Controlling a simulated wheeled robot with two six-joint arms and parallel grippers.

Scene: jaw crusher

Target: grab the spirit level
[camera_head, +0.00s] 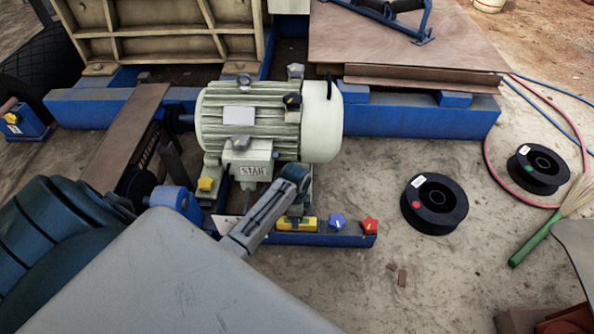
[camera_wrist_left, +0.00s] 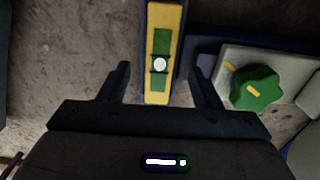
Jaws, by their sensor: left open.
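The yellow spirit level (camera_head: 309,224) lies on the blue beam in front of the motor in the head view. In the left wrist view the yellow spirit level (camera_wrist_left: 161,90) has green panels and a pale round spot, and its near end shows between my fingers. My left gripper (camera_wrist_left: 159,68) is open, with one finger on each side of the level and a gap to both. In the head view my left gripper (camera_head: 296,212) is just above the level, partly hiding it. Whether the fingertips are down at its height I cannot tell. My right gripper is not in view.
The grey motor (camera_head: 270,118) stands close behind the level. A blue knob (camera_head: 337,220) and a red knob (camera_head: 369,225) sit to its right on the beam. A green knob (camera_wrist_left: 257,88) is right of my fingers. A black spool (camera_head: 434,203) stands on the ground at right.

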